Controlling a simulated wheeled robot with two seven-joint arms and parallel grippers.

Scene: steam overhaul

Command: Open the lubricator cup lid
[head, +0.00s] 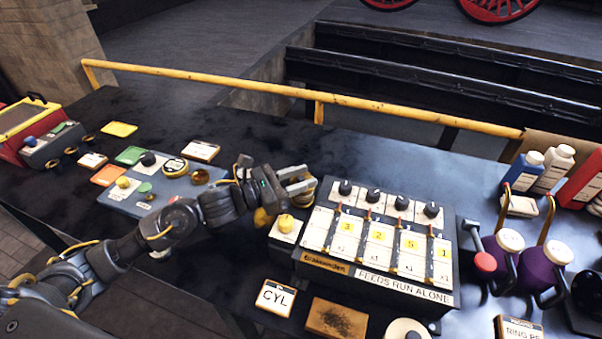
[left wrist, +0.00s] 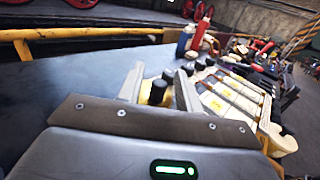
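The lubricator (head: 376,245) is a dark box with a white numbered front, several black knobs on top and a "FEEDS RUN ALONE" label. My left gripper (head: 296,181) is at its upper left corner, with its two fingers apart. A small brass-coloured piece shows beside the fingertips, mostly hidden by them. In the left wrist view, a yellowish cup with a black top (left wrist: 155,93) stands in the gap between the open fingers. Whether the fingers touch it, and whether its lid is shut, I cannot tell. My right gripper is not in view.
A yellow knob on a white block (head: 286,224) sits just below my left gripper. Purple oil cans (head: 541,268) and bottles (head: 523,171) stand at the right. A blue-grey panel (head: 150,190) with coloured buttons lies at the left. A yellow rail (head: 320,97) runs along the back edge.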

